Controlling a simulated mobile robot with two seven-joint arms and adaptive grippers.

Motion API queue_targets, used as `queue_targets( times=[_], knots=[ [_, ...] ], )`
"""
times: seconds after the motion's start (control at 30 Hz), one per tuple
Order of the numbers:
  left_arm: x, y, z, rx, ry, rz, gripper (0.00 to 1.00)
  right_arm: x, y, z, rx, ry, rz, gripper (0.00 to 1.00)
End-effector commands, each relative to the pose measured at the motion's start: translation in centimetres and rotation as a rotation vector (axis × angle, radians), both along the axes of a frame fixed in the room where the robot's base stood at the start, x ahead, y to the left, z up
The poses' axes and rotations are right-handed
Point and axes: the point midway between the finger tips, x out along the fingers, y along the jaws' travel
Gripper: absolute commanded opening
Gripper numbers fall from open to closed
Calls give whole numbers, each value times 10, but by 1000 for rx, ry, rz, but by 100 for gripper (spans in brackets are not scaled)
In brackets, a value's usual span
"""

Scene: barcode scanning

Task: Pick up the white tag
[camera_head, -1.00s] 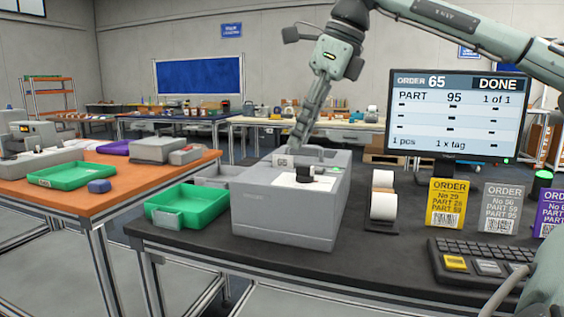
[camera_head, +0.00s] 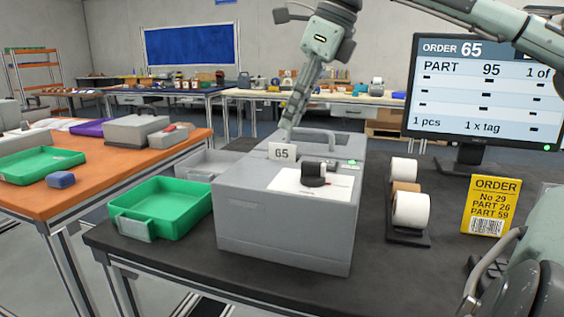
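The white tag (camera_head: 282,152), printed "65", stands upright at the back left of the grey box-shaped machine (camera_head: 280,226), facing me. My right gripper (camera_head: 288,130) reaches down from above, its fingertips just behind and above the tag's upper edge. The fingers look close together, but their tips are partly hidden, so I cannot tell whether they grip the tag or only stand beside it.
A black knob and white sheet lie on the machine's top. A green tray (camera_head: 128,213) stands left of it. Paper rolls (camera_head: 411,209), a yellow order card (camera_head: 490,206) and a monitor (camera_head: 484,95) are at the right. An orange-topped table (camera_head: 60,200) is at the far left.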

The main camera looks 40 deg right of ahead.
Motion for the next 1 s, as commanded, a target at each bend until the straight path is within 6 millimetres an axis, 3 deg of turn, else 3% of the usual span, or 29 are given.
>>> queue_targets(
  times=[0.3,0.6,0.83,1.0],
  knots=[
    [-3,2,-4,5,-3,-6,40,9,10,-42,1,2,1,28],
    [1,4,-8,7,-4,-9,40,11,11,-47,0,0,0,28],
    [5,3,-6,7,-13,-10,40,11,11,-46,0,0,0,0],
    [3,3,-6,7,-9,-11,40,11,11,-46,0,0,0,0]
  ],
)
